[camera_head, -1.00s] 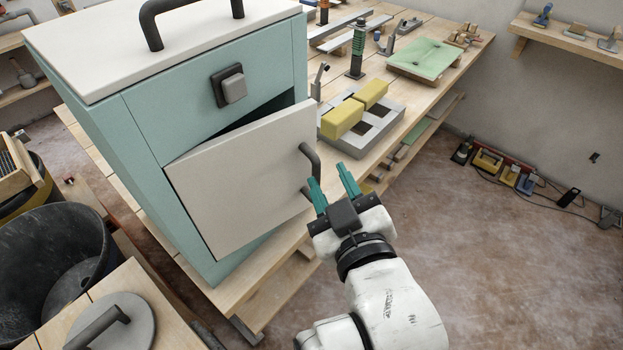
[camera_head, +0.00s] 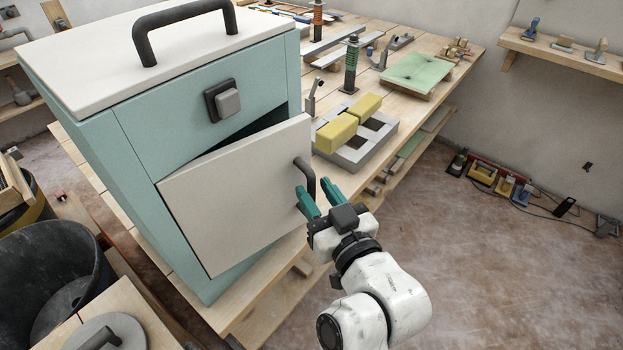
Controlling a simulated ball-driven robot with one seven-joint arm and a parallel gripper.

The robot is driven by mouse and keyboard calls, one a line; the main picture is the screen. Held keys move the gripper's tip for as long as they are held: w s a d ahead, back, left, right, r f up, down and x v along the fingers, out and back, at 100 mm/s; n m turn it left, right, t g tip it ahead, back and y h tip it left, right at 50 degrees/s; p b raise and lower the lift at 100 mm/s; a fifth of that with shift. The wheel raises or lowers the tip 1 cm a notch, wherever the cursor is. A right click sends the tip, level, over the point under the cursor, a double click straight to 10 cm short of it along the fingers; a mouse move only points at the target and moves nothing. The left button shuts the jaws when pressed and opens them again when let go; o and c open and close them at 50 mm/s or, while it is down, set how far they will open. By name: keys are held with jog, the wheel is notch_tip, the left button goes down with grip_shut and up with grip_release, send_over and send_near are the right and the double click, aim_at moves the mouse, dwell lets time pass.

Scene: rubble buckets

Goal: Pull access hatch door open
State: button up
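The access hatch door (camera_head: 235,195) is a pale grey-white panel on the front of a teal cabinet (camera_head: 140,210). It stands ajar, tilted in its frame, with a dark gap along its upper right edge. A dark bar handle (camera_head: 308,176) sits near its right edge. My gripper (camera_head: 316,190) has teal fingers and is open at the handle's lower end. The fingertips look to lie on either side of the handle, the left one overlapping it in view. I cannot tell whether they touch it. The handle's lower mount is hidden by the fingers.
The cabinet stands on a wooden workbench (camera_head: 440,48) with a grey block (camera_head: 345,150), yellow bricks (camera_head: 335,132) and a green board (camera_head: 417,72). A black bucket (camera_head: 50,265) is at lower left. Tools (camera_head: 485,174) lie by the wall.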

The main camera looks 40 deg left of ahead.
jog(key=shift+x, duration=1.35)
grip_shut()
